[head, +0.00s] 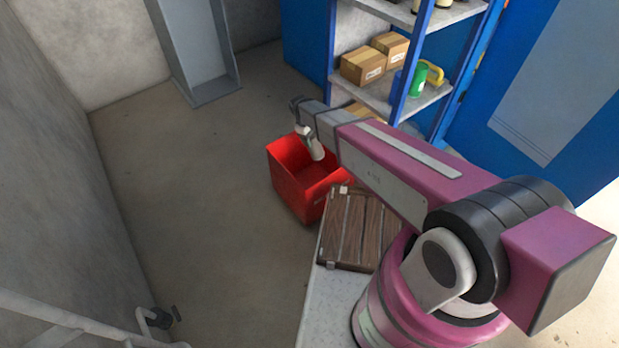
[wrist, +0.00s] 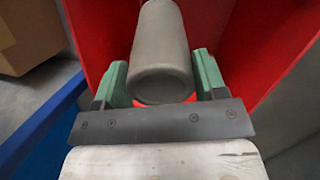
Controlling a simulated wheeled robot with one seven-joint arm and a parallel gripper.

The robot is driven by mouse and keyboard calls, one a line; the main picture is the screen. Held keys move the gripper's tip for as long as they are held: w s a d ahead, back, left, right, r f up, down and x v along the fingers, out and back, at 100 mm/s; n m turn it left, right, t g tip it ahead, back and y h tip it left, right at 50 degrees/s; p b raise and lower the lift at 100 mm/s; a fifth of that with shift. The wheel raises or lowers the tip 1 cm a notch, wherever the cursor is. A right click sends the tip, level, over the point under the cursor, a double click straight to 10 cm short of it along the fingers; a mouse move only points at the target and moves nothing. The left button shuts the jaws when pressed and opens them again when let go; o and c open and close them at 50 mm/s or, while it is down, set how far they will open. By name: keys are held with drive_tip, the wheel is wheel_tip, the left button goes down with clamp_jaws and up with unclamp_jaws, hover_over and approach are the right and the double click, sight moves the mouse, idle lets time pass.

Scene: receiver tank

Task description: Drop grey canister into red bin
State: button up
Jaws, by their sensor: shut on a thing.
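The grey canister (wrist: 160,55) is held between the two green fingers of my gripper (wrist: 162,80) in the wrist view. My gripper is shut on it. The red bin (wrist: 262,45) lies behind and around the canister in that view. In the head view the red bin (head: 292,188) stands on the floor, open at the top. My gripper (head: 313,150) is over the bin's opening there, pointing down. In the head view the canister is hard to make out from the gripper.
A blue shelf unit (head: 406,75) with cardboard boxes (head: 362,65) and a green can (head: 417,80) stands behind the bin. A grey steel column (head: 200,50) stands at the back left. The floor to the left is clear.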

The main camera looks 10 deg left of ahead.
drive_tip(key=shift+f, duration=0.4)
drive_tip(key=o, duration=1.7)
drive_tip(key=v, duration=1)
drive_tip(key=shift+r, duration=0.4)
